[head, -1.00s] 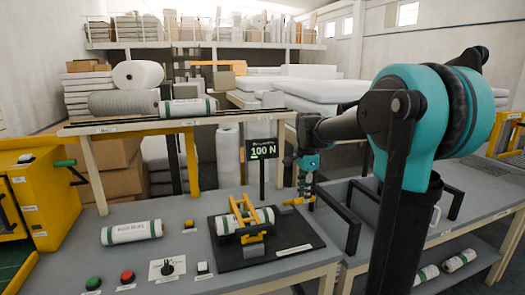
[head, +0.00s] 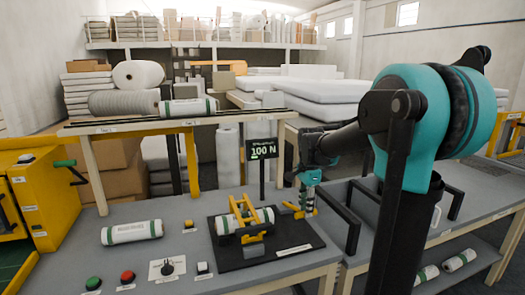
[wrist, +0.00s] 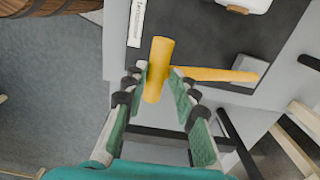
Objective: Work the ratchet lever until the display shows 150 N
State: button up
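The ratchet lever (wrist: 215,74) is a yellow bar with a thick yellow grip at its end. It sticks out from the right side of the black fixture in the head view (head: 290,206). My gripper (wrist: 160,75) has its two green-padded fingers on either side of the grip, close against it, and looks shut on it. In the head view my gripper (head: 307,203) partly hides the lever's end. The display (head: 262,149) stands behind the fixture and reads 100 N.
A white roll lies in the yellow clamp (head: 243,212) on the black base plate (head: 283,255). Another roll (head: 132,232) lies to its left. Green (head: 93,283) and red buttons (head: 128,277) and a knob (head: 167,267) sit at the front. A black rail (head: 352,228) stands right of the fixture.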

jog(key=shift+s+d+f, duration=0.1)
jog(key=shift+s+f, duration=0.2)
jog(key=shift+f, duration=0.4)
jog(key=shift+s+d+f, duration=0.1)
jog(key=shift+s+f, duration=0.2)
jog(key=shift+f, duration=0.35)
jog(key=w+a+r, duration=0.1)
jog(key=w+r, duration=0.2)
jog(key=r, duration=0.7)
jog(key=shift+r, duration=0.15)
jog(key=shift+r, duration=0.1)
dwell(0.3)
jog(key=shift+r, duration=2.9)
